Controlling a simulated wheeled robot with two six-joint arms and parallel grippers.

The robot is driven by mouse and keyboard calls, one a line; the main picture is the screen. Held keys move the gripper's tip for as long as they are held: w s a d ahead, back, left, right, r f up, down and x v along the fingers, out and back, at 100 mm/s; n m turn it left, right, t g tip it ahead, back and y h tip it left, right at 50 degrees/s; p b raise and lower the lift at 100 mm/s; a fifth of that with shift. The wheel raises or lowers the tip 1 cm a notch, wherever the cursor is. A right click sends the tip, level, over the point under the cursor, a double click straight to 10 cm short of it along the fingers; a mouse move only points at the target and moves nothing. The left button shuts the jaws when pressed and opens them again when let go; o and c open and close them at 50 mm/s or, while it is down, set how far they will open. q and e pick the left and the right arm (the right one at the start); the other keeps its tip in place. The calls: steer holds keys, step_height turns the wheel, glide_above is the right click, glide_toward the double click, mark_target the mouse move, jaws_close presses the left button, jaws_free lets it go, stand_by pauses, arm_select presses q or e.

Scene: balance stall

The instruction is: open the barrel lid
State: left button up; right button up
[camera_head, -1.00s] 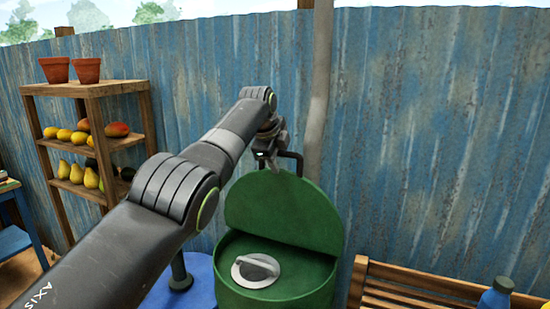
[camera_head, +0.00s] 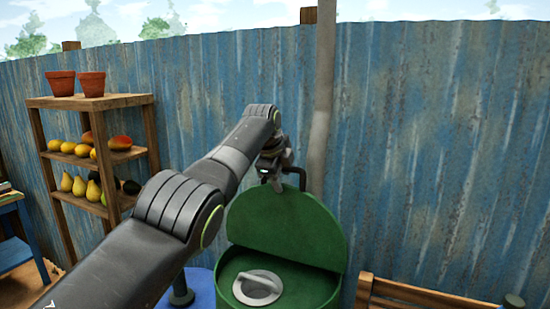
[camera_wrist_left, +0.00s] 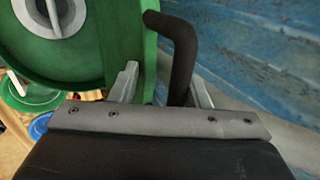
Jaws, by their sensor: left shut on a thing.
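The green barrel (camera_head: 232,285) stands at the lower middle of the head view. Its green lid (camera_head: 285,225) is raised and stands tilted up at the back of the barrel. A dark bent handle (camera_head: 299,173) sticks out at the lid's upper edge. My left gripper (camera_head: 276,178) is at the handle, shut on it. In the left wrist view, the handle (camera_wrist_left: 180,50) passes between the fingers of the gripper (camera_wrist_left: 163,90). The handle's far end by the fingers is partly hidden behind the gripper body. My right gripper is not in view.
A round grey fitting (camera_head: 258,288) with a bar sits on the barrel's top. A blue corrugated wall (camera_head: 430,140) is close behind the lid, with a grey pipe (camera_head: 320,110). A wooden shelf (camera_head: 135,100) with fruit and pots stands left. A bench (camera_head: 420,295) is right.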

arm_select(q)
steer(key=shift+a+r+b, duration=0.1)
steer(key=shift+b, duration=0.25)
steer(key=b+v, duration=0.6)
steer(key=v, duration=1.1)
